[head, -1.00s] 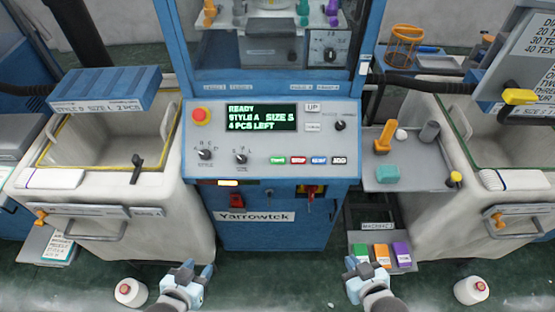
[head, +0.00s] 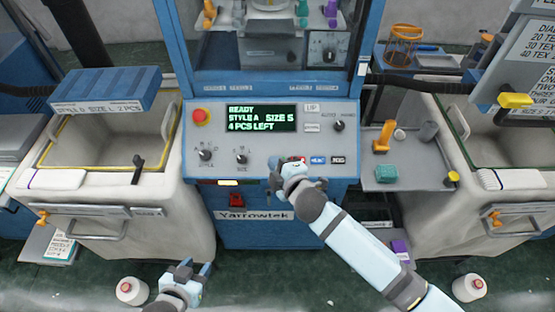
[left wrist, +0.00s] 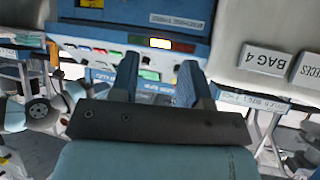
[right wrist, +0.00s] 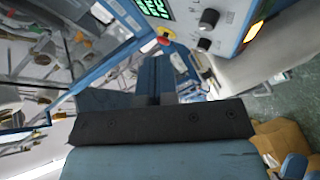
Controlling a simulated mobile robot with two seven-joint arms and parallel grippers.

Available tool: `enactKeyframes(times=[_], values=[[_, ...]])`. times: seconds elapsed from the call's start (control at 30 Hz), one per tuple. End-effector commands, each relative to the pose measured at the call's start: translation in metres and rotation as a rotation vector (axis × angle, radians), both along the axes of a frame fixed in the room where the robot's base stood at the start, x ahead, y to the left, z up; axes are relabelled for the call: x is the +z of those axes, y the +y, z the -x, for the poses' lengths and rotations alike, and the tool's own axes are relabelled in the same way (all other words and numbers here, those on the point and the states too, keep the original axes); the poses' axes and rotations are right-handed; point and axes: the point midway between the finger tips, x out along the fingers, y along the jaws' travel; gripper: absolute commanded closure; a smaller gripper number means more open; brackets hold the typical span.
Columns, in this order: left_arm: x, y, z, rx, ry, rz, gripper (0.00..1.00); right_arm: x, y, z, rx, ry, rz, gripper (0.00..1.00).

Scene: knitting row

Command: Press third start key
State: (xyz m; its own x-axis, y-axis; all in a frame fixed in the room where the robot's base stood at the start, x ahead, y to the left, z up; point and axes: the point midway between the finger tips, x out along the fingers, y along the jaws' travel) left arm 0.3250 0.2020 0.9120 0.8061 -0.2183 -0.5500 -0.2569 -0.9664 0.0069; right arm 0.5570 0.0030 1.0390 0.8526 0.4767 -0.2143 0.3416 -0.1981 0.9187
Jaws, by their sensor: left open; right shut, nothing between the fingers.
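The knitting machine's control panel (head: 230,165) shows a lit display (head: 261,118) reading READY, STYLE A, SIZE 5, 4 PCS LEFT. A row of coloured keys sits low on the panel's right. The blue key (head: 318,160) and the black key (head: 338,160) show clearly. The red key (head: 297,160) is partly covered by my right gripper (head: 279,168), and the green key is hidden behind it. My right gripper is shut and empty at the key row; contact cannot be told. My left gripper (head: 188,269) is open and empty, low in front of the machine.
A red emergency button (head: 200,116) and two knobs, style (head: 205,154) and size (head: 241,158), are on the panel's left. A side shelf (head: 405,180) holds small items. Bins stand on both sides. White cones (head: 131,290) stand on the floor.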

Motion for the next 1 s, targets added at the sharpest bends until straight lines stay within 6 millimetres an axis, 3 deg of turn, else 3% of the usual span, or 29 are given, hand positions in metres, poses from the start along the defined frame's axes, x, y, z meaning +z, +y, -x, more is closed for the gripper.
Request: enactKeyframes(times=[0.27, 0.67, 1.0], values=[[-0.010, 0.000, 0.000, 0.000, 0.001, 0.001, 0.57, -0.010, 0.000, -0.005, -0.001, 0.001, -0.003, 1.00], [-0.054, -0.009, -0.002, -0.017, 0.009, 0.013, 0.57, -0.054, 0.000, -0.039, -0.001, 0.001, -0.003, 1.00], [-0.058, -0.012, -0.004, -0.023, -0.002, 0.016, 0.57, -0.069, 0.000, -0.054, -0.002, 0.001, -0.003, 1.00]])
